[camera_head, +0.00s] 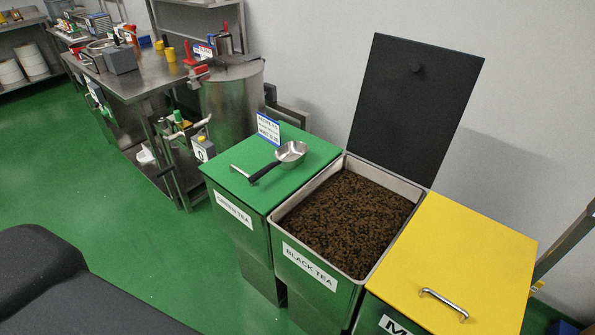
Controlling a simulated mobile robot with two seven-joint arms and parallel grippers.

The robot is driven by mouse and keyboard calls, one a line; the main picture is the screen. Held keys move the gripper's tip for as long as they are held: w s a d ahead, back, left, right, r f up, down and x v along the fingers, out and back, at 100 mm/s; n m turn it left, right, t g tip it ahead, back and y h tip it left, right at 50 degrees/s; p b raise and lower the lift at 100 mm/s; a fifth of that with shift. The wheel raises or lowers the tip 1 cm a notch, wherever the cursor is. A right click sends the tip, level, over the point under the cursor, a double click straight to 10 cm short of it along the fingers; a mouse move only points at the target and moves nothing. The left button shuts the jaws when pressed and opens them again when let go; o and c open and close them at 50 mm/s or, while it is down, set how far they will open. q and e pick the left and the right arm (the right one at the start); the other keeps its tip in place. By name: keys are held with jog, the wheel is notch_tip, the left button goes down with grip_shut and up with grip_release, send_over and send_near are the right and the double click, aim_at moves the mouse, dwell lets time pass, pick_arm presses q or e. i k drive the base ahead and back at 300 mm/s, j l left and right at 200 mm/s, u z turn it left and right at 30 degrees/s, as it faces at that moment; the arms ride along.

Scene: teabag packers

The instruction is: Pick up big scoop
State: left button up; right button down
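The big scoop (290,153) is a metal scoop with a round bowl and a black handle (264,172). It lies on the green lid (276,174) of the bin labelled green tea. Its bowl is toward the back right and its handle points front left, close to the lid's metal handle (240,174). Neither of my grippers is in view.
The black tea bin (283,223) stands open, full of dark tea, its black lid (415,105) raised behind. A bin with a yellow lid (460,260) is at the right. A blue-white sign (268,128) stands behind the scoop. A steel table (150,72) is at the back left.

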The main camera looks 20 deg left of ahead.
aim_at(291, 154)
jog(key=j+u, duration=0.4)
jog(key=j, duration=1.05)
jog(key=z, duration=2.4)
